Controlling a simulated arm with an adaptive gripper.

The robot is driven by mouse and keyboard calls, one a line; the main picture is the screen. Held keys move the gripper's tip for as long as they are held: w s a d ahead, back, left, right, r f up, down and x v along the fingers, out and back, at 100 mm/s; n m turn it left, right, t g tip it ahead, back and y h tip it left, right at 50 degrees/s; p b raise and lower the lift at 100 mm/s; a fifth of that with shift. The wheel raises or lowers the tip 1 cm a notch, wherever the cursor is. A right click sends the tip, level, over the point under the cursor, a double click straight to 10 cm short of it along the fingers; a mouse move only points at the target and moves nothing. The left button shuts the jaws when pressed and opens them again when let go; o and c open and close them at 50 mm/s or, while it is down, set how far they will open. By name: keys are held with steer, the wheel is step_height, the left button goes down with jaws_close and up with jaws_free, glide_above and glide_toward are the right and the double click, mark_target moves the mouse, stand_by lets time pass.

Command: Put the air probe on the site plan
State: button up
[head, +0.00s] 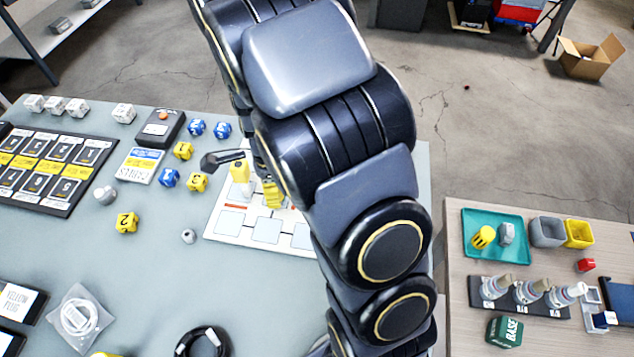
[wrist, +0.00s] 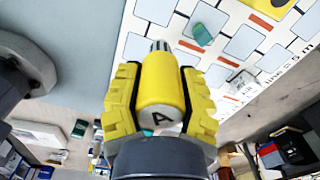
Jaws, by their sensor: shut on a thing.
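In the wrist view, my gripper (wrist: 160,76) has its yellow fingers shut on the air probe (wrist: 163,88), a yellow cylinder with a grey end lettered A toward the camera and a dark ribbed tip pointing away. The site plan (wrist: 224,78), a white sheet with pale squares and orange bars, lies beyond it. In the head view, the site plan (head: 222,223) lies on the grey table, partly covered by my arm. My gripper (head: 256,182) is over its upper part. I cannot tell how high the probe is or whether it touches the plan.
A teal piece (wrist: 202,34) and a yellow piece (wrist: 158,10) show on the plan in the wrist view. Numbered yellow blocks (head: 127,222) and blue blocks (head: 169,178) lie left of the plan. A wooden side table (head: 462,320) at right holds a teal tray (head: 495,256) and bottles.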

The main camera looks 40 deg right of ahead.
steer(key=shift+m, duration=0.5)
steer(key=shift+s+d+f, duration=0.2)
steer(key=shift+d+f, duration=0.15)
steer(key=shift+f, duration=1.05)
steer(key=shift+s+d+f, duration=0.2)
steer(key=shift+d+f, duration=0.1)
steer(key=shift+f, duration=1.1)
steer(key=shift+s+d+f, duration=0.2)
steer(key=shift+d+f, duration=0.15)
steer(key=shift+f, duration=1.05)
steer(key=shift+f, duration=0.15)
steer(key=o, duration=1)
